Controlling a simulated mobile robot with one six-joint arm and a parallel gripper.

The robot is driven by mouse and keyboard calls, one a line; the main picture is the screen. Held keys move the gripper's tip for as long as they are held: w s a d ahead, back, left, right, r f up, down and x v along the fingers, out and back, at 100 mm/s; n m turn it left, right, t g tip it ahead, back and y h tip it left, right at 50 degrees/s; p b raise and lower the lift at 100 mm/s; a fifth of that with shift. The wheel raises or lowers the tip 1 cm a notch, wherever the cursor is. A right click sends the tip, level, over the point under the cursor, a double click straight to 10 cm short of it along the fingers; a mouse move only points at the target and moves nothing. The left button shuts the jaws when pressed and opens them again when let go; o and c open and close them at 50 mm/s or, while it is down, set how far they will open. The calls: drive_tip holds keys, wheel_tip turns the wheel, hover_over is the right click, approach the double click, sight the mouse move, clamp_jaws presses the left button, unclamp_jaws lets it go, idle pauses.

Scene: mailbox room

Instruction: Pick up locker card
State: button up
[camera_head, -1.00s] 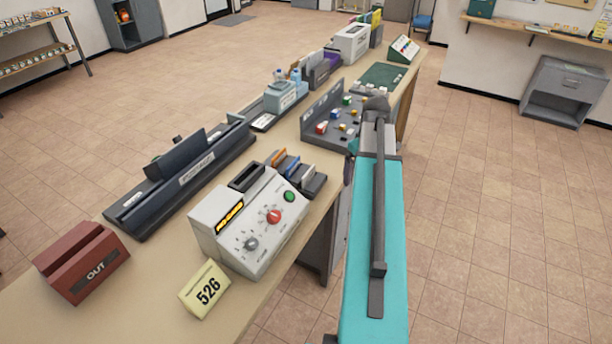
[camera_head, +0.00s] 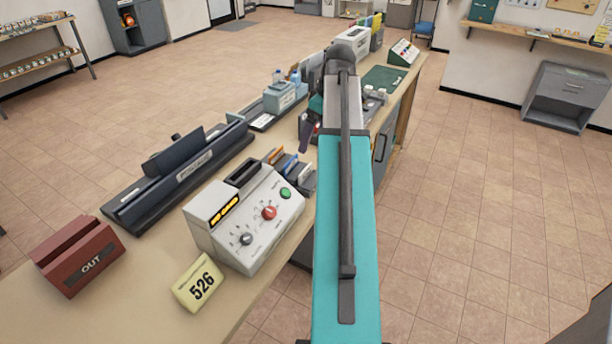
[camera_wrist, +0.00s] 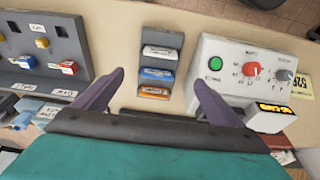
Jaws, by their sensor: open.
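A small dark rack (camera_head: 304,184) beside the control box holds a few upright cards. In the wrist view the rack (camera_wrist: 162,38) carries a white card (camera_wrist: 160,53), a blue card (camera_wrist: 157,73) and an orange card (camera_wrist: 154,93). Their print is too small to read, so I cannot tell which is the locker card. My gripper (camera_wrist: 158,78) is open and empty, with one purple finger on each side of the rack, apart from the cards. In the head view my arm hides most of the gripper; one dark finger shows beyond the rack.
The grey control box (camera_wrist: 240,75) with knobs stands close to the right finger in the wrist view. A key-hook panel (camera_wrist: 40,50) is close on the left. A 526 sign (camera_head: 200,284), a red OUT holder (camera_head: 78,255) and a long dark rack (camera_head: 180,180) share the counter.

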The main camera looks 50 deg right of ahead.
drive_tip(key=shift+s+d+f, duration=0.1)
drive_tip(key=p, duration=0.2)
hover_over(305, 169)
drive_tip(key=s, duration=0.1)
wheel_tip(305, 169, down, 8)
drive_tip(key=shift+s+d, duration=0.15)
drive_tip(key=shift+d, duration=0.2)
drive_tip(key=shift+f, duration=0.1)
drive_tip(key=shift+a+f+p, duration=0.15)
drive_tip(key=shift+f+p, duration=0.65)
drive_tip(key=shift+f, duration=0.55)
drive_tip(key=shift+p+x, duration=0.3)
drive_tip(key=shift+x, duration=1)
drive_tip(key=shift+r, duration=0.1)
